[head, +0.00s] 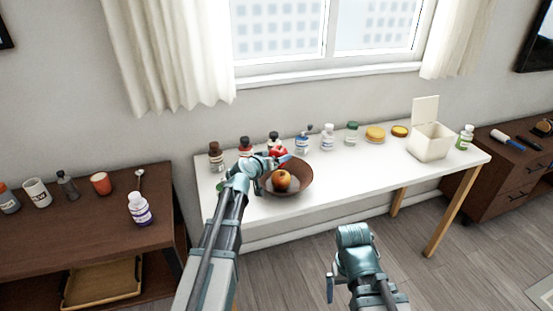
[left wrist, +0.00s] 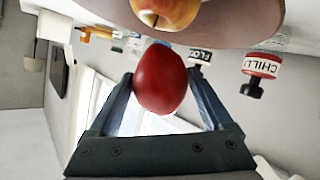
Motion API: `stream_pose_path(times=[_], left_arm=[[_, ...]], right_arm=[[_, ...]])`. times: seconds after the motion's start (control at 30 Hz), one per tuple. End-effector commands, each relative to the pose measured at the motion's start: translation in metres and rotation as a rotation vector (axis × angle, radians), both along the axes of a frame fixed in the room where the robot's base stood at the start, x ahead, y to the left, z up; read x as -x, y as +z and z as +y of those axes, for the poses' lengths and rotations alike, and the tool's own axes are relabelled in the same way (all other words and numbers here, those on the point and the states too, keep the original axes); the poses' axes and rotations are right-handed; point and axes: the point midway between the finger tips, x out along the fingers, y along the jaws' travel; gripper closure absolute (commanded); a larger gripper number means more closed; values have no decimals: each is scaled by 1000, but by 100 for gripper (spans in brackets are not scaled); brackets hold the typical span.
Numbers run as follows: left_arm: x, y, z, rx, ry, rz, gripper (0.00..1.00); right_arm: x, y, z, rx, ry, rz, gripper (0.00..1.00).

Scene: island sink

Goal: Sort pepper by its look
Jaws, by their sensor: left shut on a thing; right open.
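My left gripper (head: 279,157) is shut on a smooth, round red thing (left wrist: 161,79), held between both fingers in the left wrist view. In the head view the red thing (head: 278,152) is partly hidden by the gripper, above the back-left rim of a brown bowl (head: 302,184). I cannot tell whether it is a pepper. A yellow-orange apple-like fruit (head: 282,180) lies in the bowl; it also shows in the left wrist view (left wrist: 166,10). My right gripper (head: 354,237) is empty, in front of the white table; its fingertips are hard to make out.
An open-lidded white box (head: 430,143) stands at the right end. The table's front middle is clear. Dark side tables flank it.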

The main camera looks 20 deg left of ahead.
Motion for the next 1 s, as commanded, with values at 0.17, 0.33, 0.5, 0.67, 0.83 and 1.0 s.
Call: stream_pose_path(times=[0.17, 0.33, 0.5, 0.67, 0.83, 1.0], left_arm=[[0, -6, 0, 0, 0, 0, 80], [0, -5, 0, 0, 0, 0, 80], [0, -5, 0, 0, 0, 0, 0], [1, -5, 0, 0, 0, 0, 0], [16, 2, 3, 1, 0, 0, 0], [50, 17, 10, 0, 2, 0, 0]], right_arm=[[0, -6, 0, 0, 0, 0, 0], [0, -5, 0, 0, 0, 0, 0], [0, -5, 0, 0, 0, 0, 0], [0, -5, 0, 0, 0, 0, 0], [0, 2, 0, 0, 0, 0, 0], [0, 17, 0, 0, 0, 0, 0]])
